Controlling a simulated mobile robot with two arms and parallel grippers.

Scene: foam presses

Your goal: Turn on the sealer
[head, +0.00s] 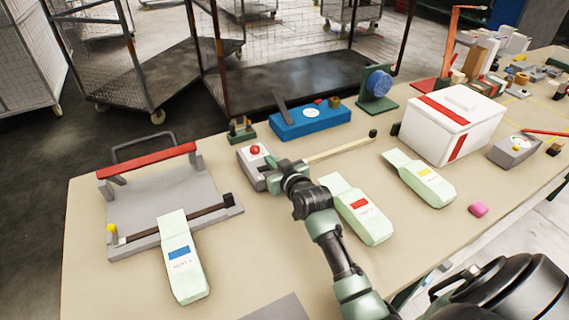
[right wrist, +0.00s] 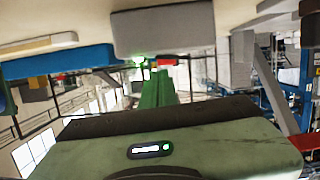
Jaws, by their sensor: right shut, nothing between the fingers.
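The sealer (head: 165,195) is a grey plate with a red press bar and a dark handle, at the left of the table. A light pouch with a blue label (head: 179,252) lies across its front strip. A small grey box with a red button (head: 255,150) stands to the right of the sealer. My right gripper (head: 268,180) is shut and empty, close to the front of this box; contact cannot be told. In the right wrist view, the green fingers (right wrist: 157,88) are together below the grey box (right wrist: 163,32). My left gripper is not in view.
Pouches with red (head: 360,204) and yellow (head: 424,172) labels lie to the right. A blue device (head: 310,121), a wooden stick (head: 340,147) and a white box with red stripes (head: 450,120) stand or lie behind. Wire carts (head: 270,60) stand beyond the table.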

